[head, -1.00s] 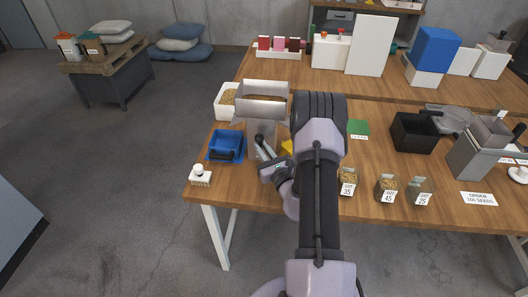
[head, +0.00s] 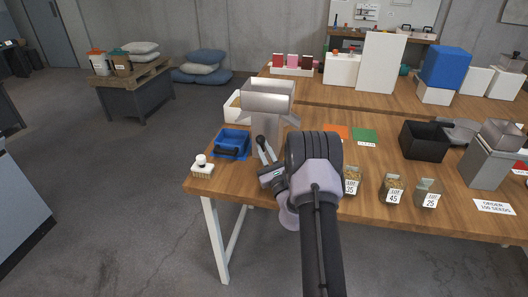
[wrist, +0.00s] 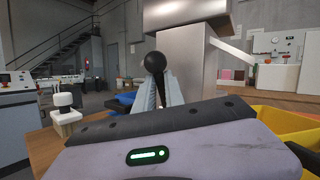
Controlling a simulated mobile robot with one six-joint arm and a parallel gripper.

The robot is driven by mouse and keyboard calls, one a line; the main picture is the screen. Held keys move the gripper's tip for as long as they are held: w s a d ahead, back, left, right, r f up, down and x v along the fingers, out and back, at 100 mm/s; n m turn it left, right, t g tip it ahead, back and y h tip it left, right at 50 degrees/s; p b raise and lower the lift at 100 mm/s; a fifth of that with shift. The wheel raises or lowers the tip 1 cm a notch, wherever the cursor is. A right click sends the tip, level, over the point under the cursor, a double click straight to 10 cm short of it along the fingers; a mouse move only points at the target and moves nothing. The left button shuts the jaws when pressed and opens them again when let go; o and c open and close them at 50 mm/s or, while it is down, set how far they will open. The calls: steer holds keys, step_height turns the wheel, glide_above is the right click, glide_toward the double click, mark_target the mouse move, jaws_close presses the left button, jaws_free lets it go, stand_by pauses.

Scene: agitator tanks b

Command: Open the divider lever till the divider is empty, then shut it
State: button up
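In the wrist view the knob (wrist: 154,63) stands just above my fingertips. My gripper (head: 268,160) is at the lever, its two light fingers close together on either side of a dark stem, apparently shut on it. A blue tray (head: 231,132) sits left of the divider.
A white-knobbed brush (head: 202,168) stands at the table's left corner. Labelled seed containers (head: 393,189) stand right of my arm. A black bin (head: 422,140) is farther right. A yellow container (wrist: 290,125) shows close at the right in the wrist view.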

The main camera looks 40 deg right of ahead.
steer(key=o, duration=0.4)
